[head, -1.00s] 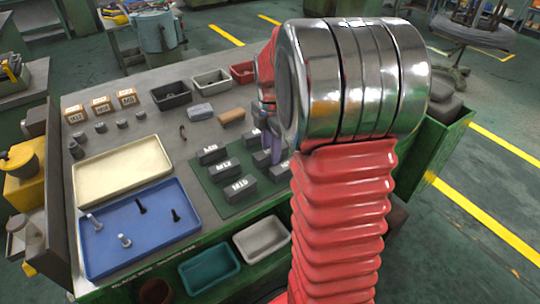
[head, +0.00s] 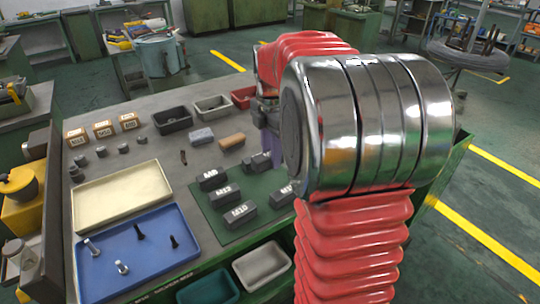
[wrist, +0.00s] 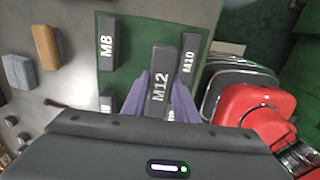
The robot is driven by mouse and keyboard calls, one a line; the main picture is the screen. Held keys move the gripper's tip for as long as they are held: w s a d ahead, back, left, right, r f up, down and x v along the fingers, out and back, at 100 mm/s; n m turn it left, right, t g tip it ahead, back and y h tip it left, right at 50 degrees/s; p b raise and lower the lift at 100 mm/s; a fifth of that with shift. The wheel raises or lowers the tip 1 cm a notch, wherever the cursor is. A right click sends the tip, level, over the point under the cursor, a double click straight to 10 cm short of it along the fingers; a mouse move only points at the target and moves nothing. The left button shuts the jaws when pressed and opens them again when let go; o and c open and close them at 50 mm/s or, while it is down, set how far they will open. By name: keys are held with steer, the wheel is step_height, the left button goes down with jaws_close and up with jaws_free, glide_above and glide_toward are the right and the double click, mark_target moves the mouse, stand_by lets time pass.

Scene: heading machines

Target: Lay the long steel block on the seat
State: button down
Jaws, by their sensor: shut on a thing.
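In the head view, my gripper (head: 268,141) is at the far edge of the mat (head: 203,199), mostly hidden by my arm. Several labelled blocks lie there, including one marked M10 (head: 240,214). The held block is hard to make out there. I cannot identify the seat.
A cream tray (head: 158,168) and a blue tray (head: 190,240) with several bolts lie on the left. Small bins, including a black one (head: 173,121), line the back. A tan block (head: 233,140) and a grey-blue block (head: 201,135) lie before them.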

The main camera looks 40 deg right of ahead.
steer(key=shift+r, duration=0.15)
step_height(320, 180, up, 21)
steer(key=m, duration=0.4)
steer(key=shift+a+r+m, duration=0.15)
steer(key=shift+a+m, duration=0.05)
steer(key=shift+m, duration=0.1)
steer(key=shift+s, duration=0.1)
